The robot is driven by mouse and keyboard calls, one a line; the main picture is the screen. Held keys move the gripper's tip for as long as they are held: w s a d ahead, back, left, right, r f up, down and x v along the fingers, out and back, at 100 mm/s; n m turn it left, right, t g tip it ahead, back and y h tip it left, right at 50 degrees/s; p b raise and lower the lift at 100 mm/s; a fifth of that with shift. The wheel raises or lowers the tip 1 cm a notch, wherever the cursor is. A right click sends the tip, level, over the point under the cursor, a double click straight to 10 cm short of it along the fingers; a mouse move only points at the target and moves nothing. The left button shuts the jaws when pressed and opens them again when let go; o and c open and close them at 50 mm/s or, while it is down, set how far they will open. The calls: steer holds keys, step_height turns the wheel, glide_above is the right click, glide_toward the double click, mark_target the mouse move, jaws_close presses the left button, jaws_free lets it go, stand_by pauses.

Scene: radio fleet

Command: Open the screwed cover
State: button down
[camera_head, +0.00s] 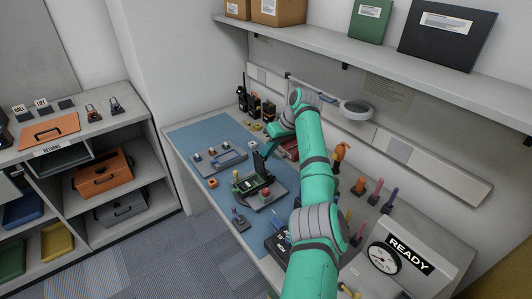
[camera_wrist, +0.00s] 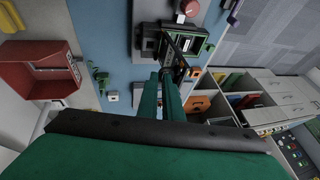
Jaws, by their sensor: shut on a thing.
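A radio unit with a bared green circuit board (camera_head: 254,186) lies on a grey round-edged stand (camera_head: 277,190) on the blue mat. It also shows in the wrist view (camera_wrist: 191,43). Its dark cover (camera_head: 259,163) stands steeply tilted at the back of the unit, off the board; whether it still touches the unit is unclear. My gripper (camera_head: 266,150) is above the unit at the cover's upper edge. In the wrist view its two green fingers (camera_wrist: 168,76) are close together on the dark cover (camera_wrist: 176,54). Any screws are too small to tell.
A grey tray (camera_head: 228,162) with small parts lies left of the unit, and an orange piece (camera_head: 213,183) lies nearby. Upright radios (camera_head: 254,106) stand behind. Coloured tools (camera_head: 375,190) and a READY box (camera_head: 401,258) are at right. A shelf (camera_head: 400,65) overhangs the bench.

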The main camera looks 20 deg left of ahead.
steer(key=shift+w+d+f, duration=0.2)
steer(key=shift+d+f, duration=0.25)
steer(key=shift+f, duration=0.35)
steer(key=c, duration=1.9)
jaws_free()
steer(key=shift+s+a, duration=0.1)
steer(key=shift+d+r, duration=0.1)
steer(key=shift+d, duration=0.1)
steer(key=v, duration=1.1)
steer(key=shift+a+r, duration=0.35)
